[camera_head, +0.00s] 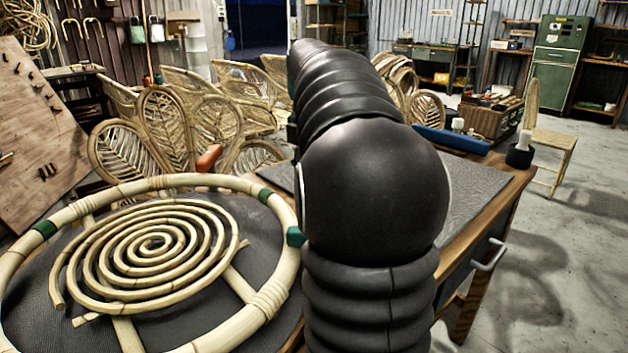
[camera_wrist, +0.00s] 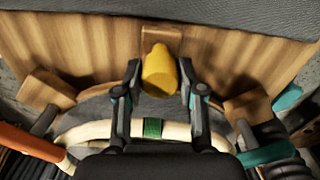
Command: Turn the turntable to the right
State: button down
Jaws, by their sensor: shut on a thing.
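The dark round turntable (camera_head: 45,300) lies at the lower left in the head view, under a large pale rattan ring (camera_head: 80,208) with green bands and a flat rattan spiral (camera_head: 155,240). In the wrist view, my gripper (camera_wrist: 159,78) has a finger on each side of a rounded yellow knob (camera_wrist: 158,72) and is shut on it. Part of the rattan ring with a green band (camera_wrist: 152,128) crosses below the knob. My arm hides the gripper in the head view.
An orange handle (camera_head: 208,157) stands behind the ring. Rattan chair backs (camera_head: 215,125) crowd the far side. A blue bar (camera_head: 452,139) and a dark cup (camera_head: 519,156) lie at the bench's far right.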

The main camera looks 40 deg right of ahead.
jog(key=shift+w, duration=0.35)
jog(key=shift+w+r, duration=0.1)
jog(key=c, duration=1.1)
grip_release()
jog(key=shift+c, duration=0.2)
jog(key=o, duration=0.4)
jog(key=shift+w+a, duration=0.15)
jog(key=shift+o, duration=0.2)
